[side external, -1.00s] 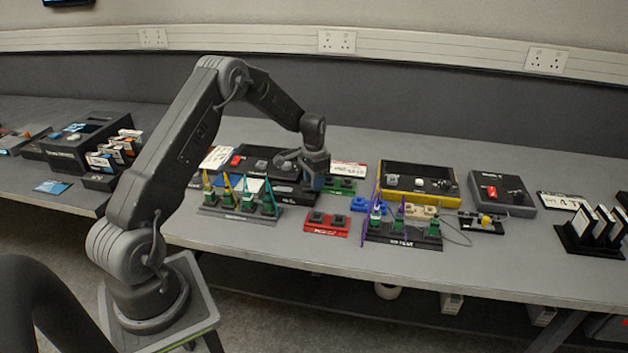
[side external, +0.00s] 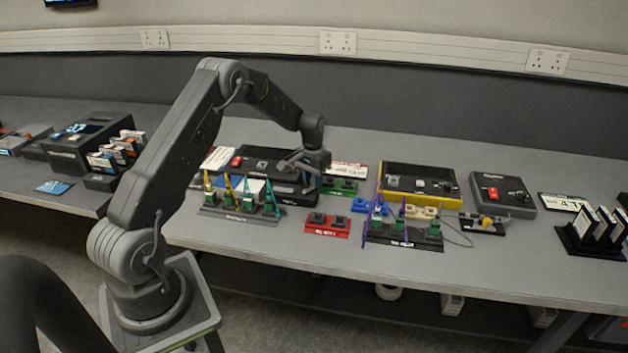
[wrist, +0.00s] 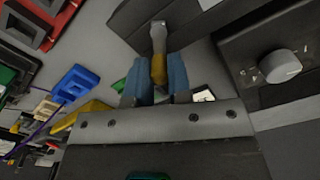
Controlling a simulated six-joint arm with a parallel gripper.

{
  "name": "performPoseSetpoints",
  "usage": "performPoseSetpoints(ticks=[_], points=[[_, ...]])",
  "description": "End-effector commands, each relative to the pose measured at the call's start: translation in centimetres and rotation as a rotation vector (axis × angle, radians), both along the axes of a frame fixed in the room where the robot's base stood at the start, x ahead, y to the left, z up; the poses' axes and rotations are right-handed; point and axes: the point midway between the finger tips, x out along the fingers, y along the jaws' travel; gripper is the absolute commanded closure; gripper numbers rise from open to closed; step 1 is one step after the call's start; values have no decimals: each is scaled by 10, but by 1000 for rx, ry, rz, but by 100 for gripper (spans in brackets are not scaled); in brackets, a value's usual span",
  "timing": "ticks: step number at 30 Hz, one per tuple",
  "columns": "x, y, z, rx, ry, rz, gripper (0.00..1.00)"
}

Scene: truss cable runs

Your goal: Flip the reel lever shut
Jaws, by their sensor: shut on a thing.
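In the wrist view a slim lever (wrist: 158,36), grey at its tip and orange-yellow lower down, stands between the two blue fingers of my gripper (wrist: 160,72). The fingers are shut on its yellow part. The lever's foot is hidden behind the gripper body. In the side view my gripper (side external: 308,175) is low over the right end of a black panel unit (side external: 262,160), by the green block. The lever cannot be made out there, and I cannot tell its angle to its base.
A green block (side external: 340,186), a red block (side external: 327,226) and a rack with coloured clips (side external: 240,212) stand close around my gripper. A yellow-edged box (side external: 420,182) is to the right. In the wrist view a round grey knob (wrist: 279,66) sits at the right.

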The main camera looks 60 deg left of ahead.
Motion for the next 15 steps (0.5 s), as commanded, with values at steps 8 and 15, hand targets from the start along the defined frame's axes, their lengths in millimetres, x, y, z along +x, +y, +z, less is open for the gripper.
performPoseSetpoints(ticks=[8,15], points=[[0,1,0,1,-2,10,100],[0,1,0,1,-2,8,60]])
